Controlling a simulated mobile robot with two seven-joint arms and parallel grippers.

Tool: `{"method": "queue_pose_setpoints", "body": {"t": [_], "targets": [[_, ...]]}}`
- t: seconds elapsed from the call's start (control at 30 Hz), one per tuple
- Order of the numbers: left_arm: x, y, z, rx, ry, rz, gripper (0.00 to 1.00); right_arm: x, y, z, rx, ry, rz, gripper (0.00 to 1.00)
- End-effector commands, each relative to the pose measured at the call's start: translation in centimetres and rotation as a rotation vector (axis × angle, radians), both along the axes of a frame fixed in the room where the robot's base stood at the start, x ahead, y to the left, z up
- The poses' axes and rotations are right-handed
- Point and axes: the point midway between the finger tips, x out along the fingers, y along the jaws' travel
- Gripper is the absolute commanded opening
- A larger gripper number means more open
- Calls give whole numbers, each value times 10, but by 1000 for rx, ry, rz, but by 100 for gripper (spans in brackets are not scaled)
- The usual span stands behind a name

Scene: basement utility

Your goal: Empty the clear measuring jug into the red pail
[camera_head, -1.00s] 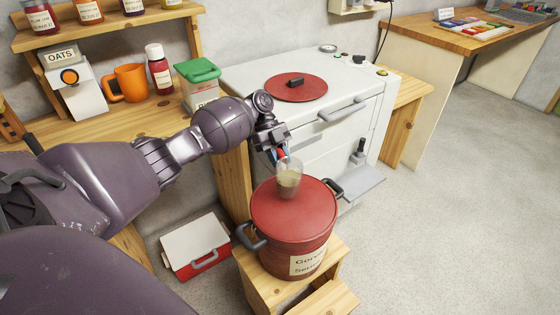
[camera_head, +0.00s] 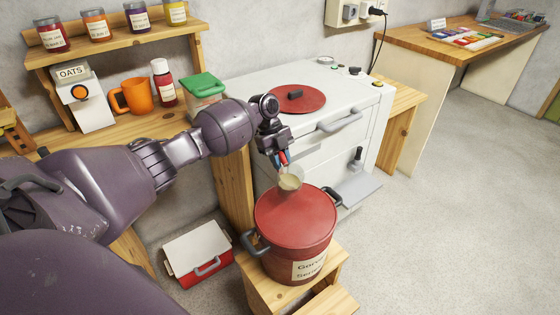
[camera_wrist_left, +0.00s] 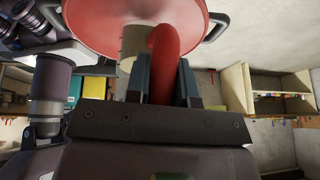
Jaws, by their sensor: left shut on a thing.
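The clear measuring jug (camera_head: 291,179) has a red handle and pale beige contents. My left gripper (camera_head: 281,160) is shut on the jug's red handle, which also shows between the fingers in the left wrist view (camera_wrist_left: 165,62). The jug is tilted, above the far edge of the red pail (camera_head: 294,232). The pail is wide, with dark side handles and a partly readable label, and stands on a wooden step stool. Its red top also shows in the left wrist view (camera_wrist_left: 95,22). I cannot see any contents leaving the jug. My right gripper is not in view.
A white stove (camera_head: 330,110) with a red disc (camera_head: 292,101) stands behind the pail. A red and white box (camera_head: 198,252) is on the floor at left. The wooden stool (camera_head: 266,292) is under the pail. Bare floor (camera_head: 450,220) lies to the right.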

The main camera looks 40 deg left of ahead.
Motion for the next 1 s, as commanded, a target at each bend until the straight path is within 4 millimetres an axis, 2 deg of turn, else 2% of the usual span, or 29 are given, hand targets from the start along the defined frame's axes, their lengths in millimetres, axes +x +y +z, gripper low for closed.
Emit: {"method": "queue_pose_setpoints", "body": {"t": [0.37, 0.7, 1.0], "targets": [[0, 0, 1, 6, -5, 0, 0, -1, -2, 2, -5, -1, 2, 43], [-1, -2, 14, 118, -74, -1, 0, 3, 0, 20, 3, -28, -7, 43], [-1, -3, 15, 179, -109, 0, 0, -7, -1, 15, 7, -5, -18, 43]]}}
